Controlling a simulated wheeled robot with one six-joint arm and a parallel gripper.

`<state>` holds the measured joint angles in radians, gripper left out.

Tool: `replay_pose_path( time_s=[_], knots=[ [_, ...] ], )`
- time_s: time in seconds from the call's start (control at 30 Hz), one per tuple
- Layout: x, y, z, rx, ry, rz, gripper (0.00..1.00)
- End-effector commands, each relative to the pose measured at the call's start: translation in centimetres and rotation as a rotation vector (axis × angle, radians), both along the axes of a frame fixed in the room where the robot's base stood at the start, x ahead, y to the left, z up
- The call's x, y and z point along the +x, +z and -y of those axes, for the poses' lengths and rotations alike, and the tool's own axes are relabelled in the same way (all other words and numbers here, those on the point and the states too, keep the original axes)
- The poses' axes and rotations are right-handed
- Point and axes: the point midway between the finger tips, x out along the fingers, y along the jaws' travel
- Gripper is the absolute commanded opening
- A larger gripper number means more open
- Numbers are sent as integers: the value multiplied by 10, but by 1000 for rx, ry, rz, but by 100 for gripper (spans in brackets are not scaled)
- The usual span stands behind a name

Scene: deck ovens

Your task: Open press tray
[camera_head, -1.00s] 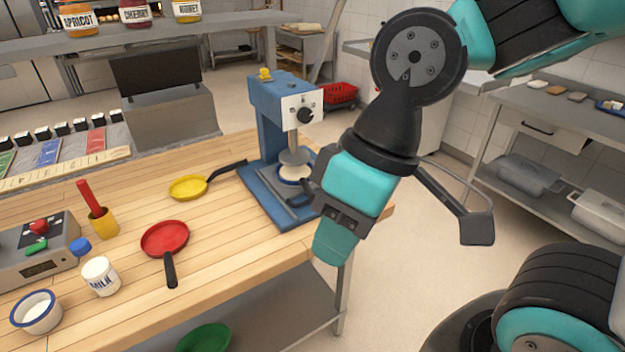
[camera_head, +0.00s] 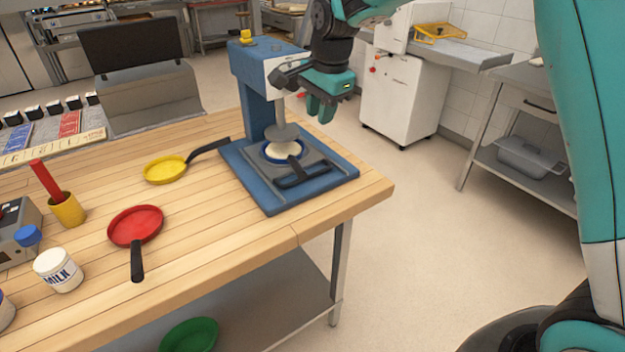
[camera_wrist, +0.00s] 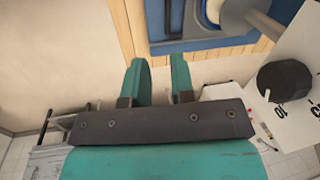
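The blue press (camera_head: 262,85) stands at the right end of the wooden table. Its round grey plunger plate (camera_head: 283,132) hangs above a blue-rimmed dish (camera_head: 268,151) with pale dough (camera_head: 284,149). The dish sits on the grey press tray (camera_head: 318,158), which has a dark handle (camera_head: 303,174) at its front. My gripper (camera_head: 321,112) is beside the press head, above the tray and apart from the handle, with its fingers pointing down. In the wrist view its two teal fingers (camera_wrist: 160,78) are apart with nothing between them. The press base (camera_wrist: 190,44) shows beyond them.
A yellow pan (camera_head: 165,169), red pan (camera_head: 135,226) and milk jar (camera_head: 58,270) stand left of the press. The table's right edge is close to the press. The floor to the right is clear up to a white cabinet (camera_head: 403,95).

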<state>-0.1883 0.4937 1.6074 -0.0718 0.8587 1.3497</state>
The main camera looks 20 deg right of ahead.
Motion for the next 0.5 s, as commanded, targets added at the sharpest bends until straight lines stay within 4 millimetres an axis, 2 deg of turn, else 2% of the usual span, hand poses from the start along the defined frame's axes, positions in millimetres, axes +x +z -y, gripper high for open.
replay_pose_path(
  time_s=[0.03,0.1,0.27,0.5],
  knots=[
    [11,-10,3,1,-62,-1,23],
    [20,-15,5,2,-121,-2,23],
    [25,-30,6,4,-151,-3,23],
    [33,-80,2,3,-147,-6,23]
  ],
)
